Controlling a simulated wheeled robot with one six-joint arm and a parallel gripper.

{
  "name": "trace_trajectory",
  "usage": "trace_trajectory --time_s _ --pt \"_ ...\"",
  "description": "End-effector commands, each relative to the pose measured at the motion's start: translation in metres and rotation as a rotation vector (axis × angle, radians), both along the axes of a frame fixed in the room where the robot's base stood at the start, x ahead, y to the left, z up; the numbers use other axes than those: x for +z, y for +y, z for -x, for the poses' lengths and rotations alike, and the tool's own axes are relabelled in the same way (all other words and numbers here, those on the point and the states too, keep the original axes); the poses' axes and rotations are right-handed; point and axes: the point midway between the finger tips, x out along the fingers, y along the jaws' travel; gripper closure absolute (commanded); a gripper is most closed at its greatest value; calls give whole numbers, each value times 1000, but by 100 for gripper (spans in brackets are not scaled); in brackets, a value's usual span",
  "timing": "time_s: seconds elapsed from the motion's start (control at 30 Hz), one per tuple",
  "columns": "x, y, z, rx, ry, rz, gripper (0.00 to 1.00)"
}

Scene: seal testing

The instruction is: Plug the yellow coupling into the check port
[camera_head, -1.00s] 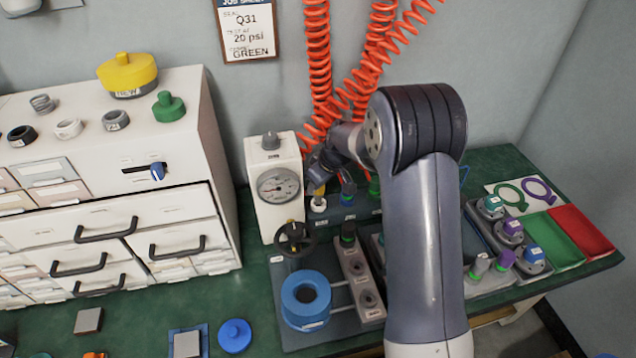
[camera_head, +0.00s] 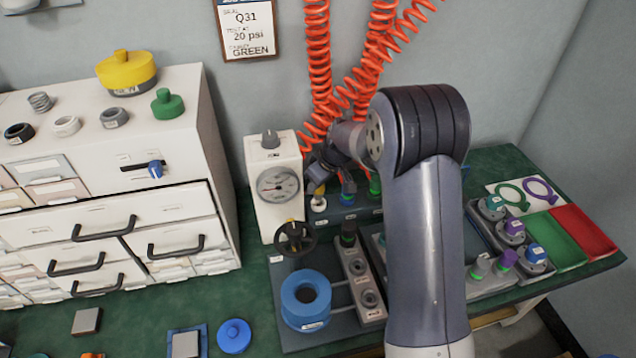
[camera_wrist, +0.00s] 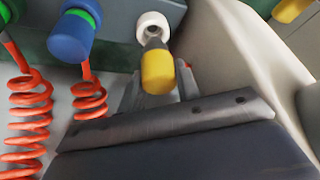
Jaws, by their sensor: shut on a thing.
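My gripper (camera_wrist: 158,84) is shut on the yellow coupling (camera_wrist: 157,68) in the wrist view. The coupling's grey nose points at the white check port (camera_wrist: 151,20) and overlaps the lower edge of its dark opening. I cannot tell whether the nose is inside or just in front. In the head view my gripper (camera_head: 319,176) is beside the gauge box, with the yellow coupling (camera_head: 319,189) just above the white port (camera_head: 319,205). My arm hides part of the bench behind it.
The white gauge box (camera_head: 273,205) stands close on the left of my gripper. A blue coupling (camera_head: 349,186) and a green coupling (camera_head: 375,185) on orange hoses (camera_head: 318,60) sit close on the right. A black handwheel (camera_head: 295,238) and a blue ring (camera_head: 306,298) are in front.

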Motion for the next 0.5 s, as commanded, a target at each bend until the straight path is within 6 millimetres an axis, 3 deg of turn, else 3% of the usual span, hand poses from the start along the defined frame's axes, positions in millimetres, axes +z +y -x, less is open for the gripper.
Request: trace_trajectory --time_s 0.5 --pt "-5 0 0 0 -1 1 93"
